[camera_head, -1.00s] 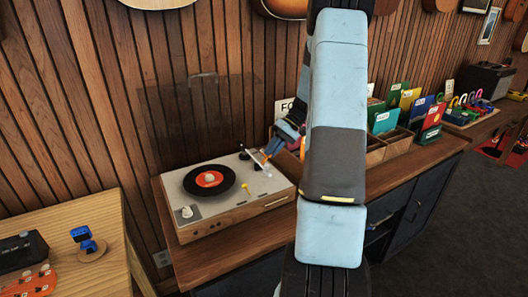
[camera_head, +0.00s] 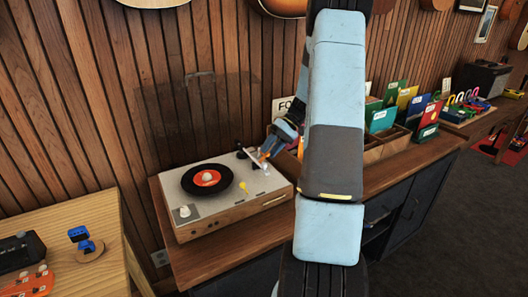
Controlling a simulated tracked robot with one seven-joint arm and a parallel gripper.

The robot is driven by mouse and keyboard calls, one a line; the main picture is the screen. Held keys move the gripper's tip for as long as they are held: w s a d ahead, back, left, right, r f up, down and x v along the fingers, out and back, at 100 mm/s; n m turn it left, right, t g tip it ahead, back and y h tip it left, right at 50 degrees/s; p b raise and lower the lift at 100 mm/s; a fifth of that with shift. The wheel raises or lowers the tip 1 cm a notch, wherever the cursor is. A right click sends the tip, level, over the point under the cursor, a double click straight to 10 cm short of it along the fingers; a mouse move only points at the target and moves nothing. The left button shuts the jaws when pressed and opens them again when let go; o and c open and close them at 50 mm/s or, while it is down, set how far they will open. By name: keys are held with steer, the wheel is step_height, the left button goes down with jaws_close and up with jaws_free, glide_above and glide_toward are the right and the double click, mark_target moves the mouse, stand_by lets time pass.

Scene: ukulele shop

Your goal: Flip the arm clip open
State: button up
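A record player (camera_head: 225,208) with a light top and wooden sides stands on the wooden cabinet. A black record with a red label (camera_head: 207,178) lies on its platter. The tonearm (camera_head: 247,160) is at the right of the platter; the arm clip on it is too small to make out. My gripper (camera_head: 262,157) is at the tonearm, at the back right of the player. Its fingers are small and partly overlap the tonearm, so I cannot tell whether they are open or touching it.
A clear raised lid (camera_head: 190,115) stands behind the player. Wooden bins with coloured sleeves (camera_head: 385,118) are to the right on the cabinet (camera_head: 405,165). A yellow piece (camera_head: 244,188) stands on the player's top. A wooden table (camera_head: 85,225) with a blue item (camera_head: 80,236) is at left.

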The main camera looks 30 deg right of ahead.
steer(key=shift+r, duration=0.1)
steer(key=v, duration=1.3)
steer(key=shift+d+r, duration=0.2)
steer(key=shift+d, duration=0.05)
steer(key=shift+a, duration=0.1)
steer(key=s+a+r+h, duration=0.35)
steer(key=a+r, duration=0.25)
steer(key=a, duration=0.4)
steer(key=s+a+r+h, duration=0.2)
steer(key=s+a+r, duration=0.35)
steer(key=a, duration=0.45)
steer(key=s+a+r+t+h, duration=0.1)
steer(key=s+a+t+h, duration=0.1)
steer(key=s+a, duration=0.3)
steer(key=s+a+r+t+h, duration=0.1)
steer(key=s+a+t, duration=0.2)
steer(key=s, duration=0.9)
steer(key=a, duration=0.3)
steer(key=shift+s+t+h, duration=0.3)
steer(key=shift+s+h, duration=0.05)
steer(key=shift+s, duration=0.05)
